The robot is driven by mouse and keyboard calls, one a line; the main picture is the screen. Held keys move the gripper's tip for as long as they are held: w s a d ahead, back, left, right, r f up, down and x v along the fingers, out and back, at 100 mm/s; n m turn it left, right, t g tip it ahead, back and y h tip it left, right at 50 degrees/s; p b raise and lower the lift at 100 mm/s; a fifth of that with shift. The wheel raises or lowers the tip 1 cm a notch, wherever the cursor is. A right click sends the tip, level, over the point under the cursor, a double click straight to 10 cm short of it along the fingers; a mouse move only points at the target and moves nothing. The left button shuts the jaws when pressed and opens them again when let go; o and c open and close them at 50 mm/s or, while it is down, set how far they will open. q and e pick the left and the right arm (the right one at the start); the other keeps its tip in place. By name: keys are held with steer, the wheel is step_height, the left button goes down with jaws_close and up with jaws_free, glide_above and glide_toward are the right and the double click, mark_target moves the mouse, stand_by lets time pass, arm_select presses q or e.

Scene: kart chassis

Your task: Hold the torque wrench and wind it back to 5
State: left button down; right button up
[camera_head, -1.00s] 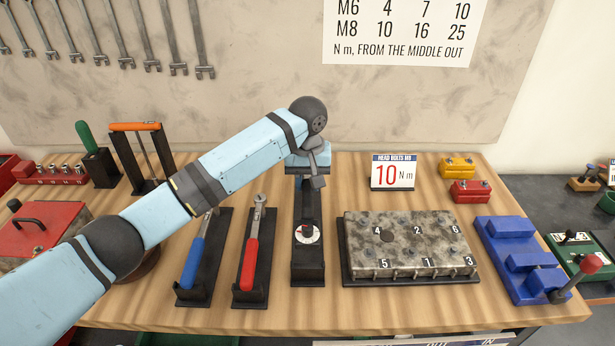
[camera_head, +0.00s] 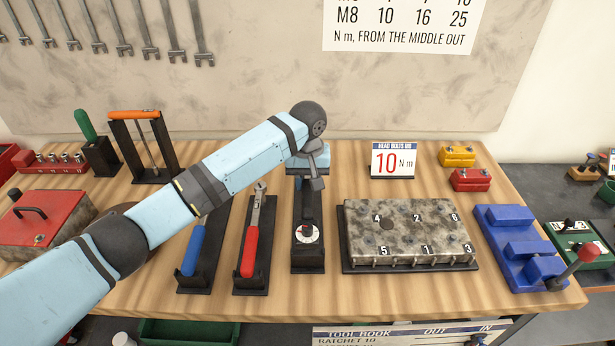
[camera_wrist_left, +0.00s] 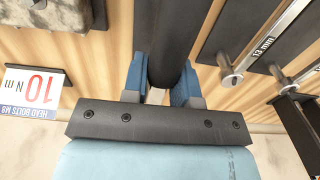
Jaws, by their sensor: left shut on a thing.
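The torque wrench (camera_head: 307,205) is dark and lies in a black holder (camera_head: 308,262) at the middle of the bench. A white round dial (camera_head: 306,233) with a dark and reddish centre shows at its near end; its marks are too small to read. My left gripper (camera_head: 308,180) is at the wrench's far part, its arm reaching in from the left. In the left wrist view its blue fingers (camera_wrist_left: 160,90) are shut on both sides of a black round shaft (camera_wrist_left: 172,35), the wrench. My right gripper is not in view.
Left of the wrench, a red-handled wrench (camera_head: 250,250) and a blue-handled one (camera_head: 194,250) lie in black holders. A speckled block (camera_head: 400,240) with numbered bolts sits close on the right. A sign (camera_head: 393,160) reads 10 Nm. A blue fixture (camera_head: 520,255) stands farther right.

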arm_select(q)
steer(key=shift+f, duration=2.75)
